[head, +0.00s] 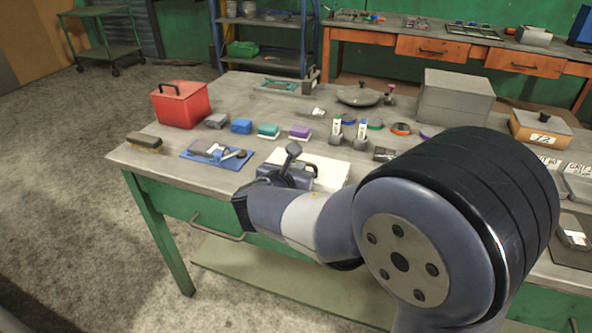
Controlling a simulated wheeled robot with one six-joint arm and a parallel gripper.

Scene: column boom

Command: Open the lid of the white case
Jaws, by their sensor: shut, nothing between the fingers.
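The white case (333,171) lies near the front edge of the workbench, in the middle of the head view. Its pale, flat top shows to the right of and behind my gripper. My forearm and gripper hide its front and left parts, and I cannot make out a latch or handle. The top looks level, with no raised lid visible. My gripper (293,150) is shut and empty, at the left side of the case in the picture. I cannot tell whether it touches the case.
A blue mat (190,155) with tools and a brush (145,142) lie to the left. A red box (181,104) stands at the back left. Several small coloured blocks and holders sit behind the case. A grey box (455,98) stands at the right.

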